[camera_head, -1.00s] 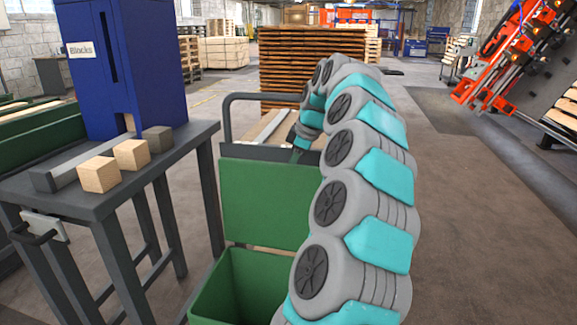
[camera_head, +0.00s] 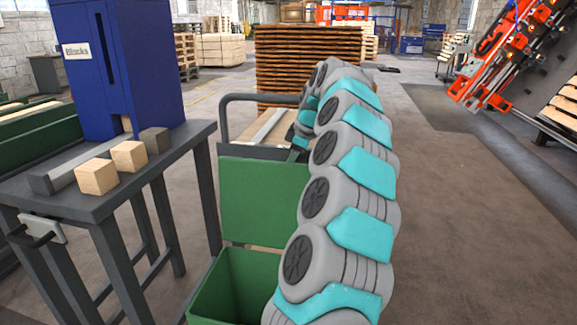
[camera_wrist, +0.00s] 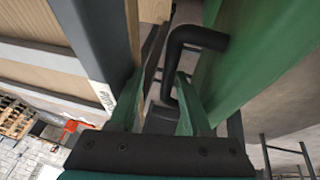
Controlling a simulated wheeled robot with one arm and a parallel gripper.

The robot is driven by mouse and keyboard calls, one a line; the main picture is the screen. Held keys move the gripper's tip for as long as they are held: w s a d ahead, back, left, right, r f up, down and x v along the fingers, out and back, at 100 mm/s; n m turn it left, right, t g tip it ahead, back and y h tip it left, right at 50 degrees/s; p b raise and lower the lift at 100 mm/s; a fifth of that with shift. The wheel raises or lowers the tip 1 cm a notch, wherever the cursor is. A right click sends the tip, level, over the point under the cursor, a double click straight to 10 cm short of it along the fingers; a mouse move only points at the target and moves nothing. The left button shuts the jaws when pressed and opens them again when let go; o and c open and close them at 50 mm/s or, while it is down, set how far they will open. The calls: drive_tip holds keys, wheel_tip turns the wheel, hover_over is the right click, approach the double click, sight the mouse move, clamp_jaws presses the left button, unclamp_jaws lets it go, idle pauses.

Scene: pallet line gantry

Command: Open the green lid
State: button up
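The green lid (camera_head: 262,200) stands upright at the back of a green bin (camera_head: 212,302), whose dark inside shows in the head view. In the wrist view, a green panel (camera_wrist: 262,50), apparently the lid, fills the upper right and carries a bent black handle (camera_wrist: 190,36). My gripper (camera_wrist: 158,78) has two green fingers spread apart. The handle's lower bar lies in view between them, close to the right finger; I cannot tell whether they touch. In the head view my arm covers the right side of the lid and bin, and the fingertips are hard to make out.
A dark metal table (camera_head: 95,205) with several small blocks (camera_head: 97,177) and a blue block dispenser (camera_head: 125,70) stands at left. A dark cart rail (camera_head: 222,105) rises behind the lid. Stacked pallets (camera_head: 300,50) stand farther back. The floor (camera_head: 470,220) at right is clear.

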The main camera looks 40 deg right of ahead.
drive_tip(key=v, duration=0.6)
drive_tip(key=shift+d+r, duration=0.2)
drive_tip(key=shift+s+r, duration=0.35)
drive_tip(key=shift+r, duration=0.3)
